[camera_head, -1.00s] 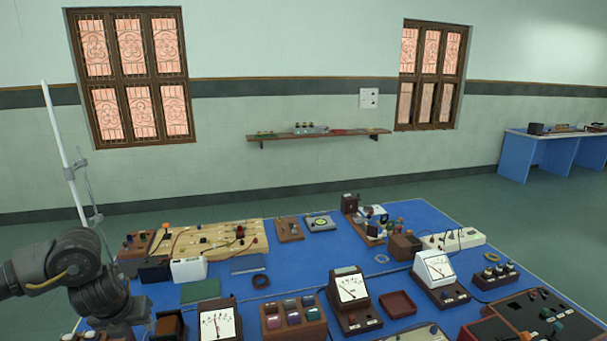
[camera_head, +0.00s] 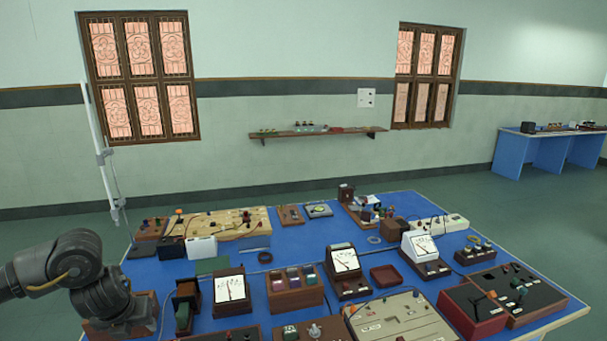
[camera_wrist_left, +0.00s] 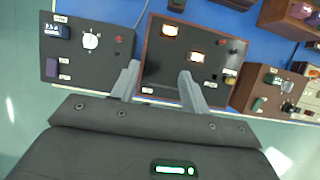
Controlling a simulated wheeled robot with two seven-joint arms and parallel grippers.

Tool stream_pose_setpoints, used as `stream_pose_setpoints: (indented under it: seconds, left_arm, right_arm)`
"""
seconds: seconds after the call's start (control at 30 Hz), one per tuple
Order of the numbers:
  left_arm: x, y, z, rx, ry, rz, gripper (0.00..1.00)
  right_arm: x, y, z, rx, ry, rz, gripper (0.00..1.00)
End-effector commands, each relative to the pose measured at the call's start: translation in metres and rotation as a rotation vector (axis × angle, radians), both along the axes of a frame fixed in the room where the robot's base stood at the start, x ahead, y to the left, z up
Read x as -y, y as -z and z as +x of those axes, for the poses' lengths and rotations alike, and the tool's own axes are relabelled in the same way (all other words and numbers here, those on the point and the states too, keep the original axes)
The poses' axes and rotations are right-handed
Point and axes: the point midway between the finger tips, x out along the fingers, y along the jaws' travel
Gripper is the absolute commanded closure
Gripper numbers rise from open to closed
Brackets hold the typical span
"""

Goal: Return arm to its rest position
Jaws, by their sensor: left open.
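My left arm (camera_head: 75,270) comes in from the left in the head view and bends down at the near left of the blue table. Its fingers are hidden in that view. In the left wrist view my left gripper (camera_wrist_left: 158,85) is open, its two grey fingers apart with nothing between them. Below the fingers are a dark panel box with a white knob (camera_wrist_left: 91,42) and a brown-edged panel box with lit windows (camera_wrist_left: 190,75). I cannot tell whether the fingers touch either box. My right gripper is not seen.
The blue table (camera_head: 290,235) is crowded with meters, boxes and boards. A wooden board (camera_head: 225,224) lies at the back left. A white stand rod (camera_head: 97,150) rises at the left edge. A wall shelf (camera_head: 315,133) and a second blue table (camera_head: 530,150) stand farther off.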

Motion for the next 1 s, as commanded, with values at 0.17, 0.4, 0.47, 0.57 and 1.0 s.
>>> stream_pose_setpoints:
  seconds: [0.17,0.4,0.47,0.57,1.0]
  left_arm:
    - [0.031,0.015,0.001,0.023,0.022,-0.054,0.55]
    - [0.088,0.039,-0.001,0.068,0.035,-0.175,0.55]
    - [0.108,0.046,-0.004,0.083,0.033,-0.223,0.55]
    - [0.146,0.057,-0.011,0.107,0.017,-0.32,0.55]
    - [0.299,0.071,-0.086,0.138,-0.641,-1.06,0.55]
  right_arm:
    - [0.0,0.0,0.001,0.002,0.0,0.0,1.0]
    - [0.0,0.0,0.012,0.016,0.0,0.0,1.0]
    - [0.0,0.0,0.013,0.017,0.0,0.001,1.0]
    - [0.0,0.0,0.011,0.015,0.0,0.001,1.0]
    - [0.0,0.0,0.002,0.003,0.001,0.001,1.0]
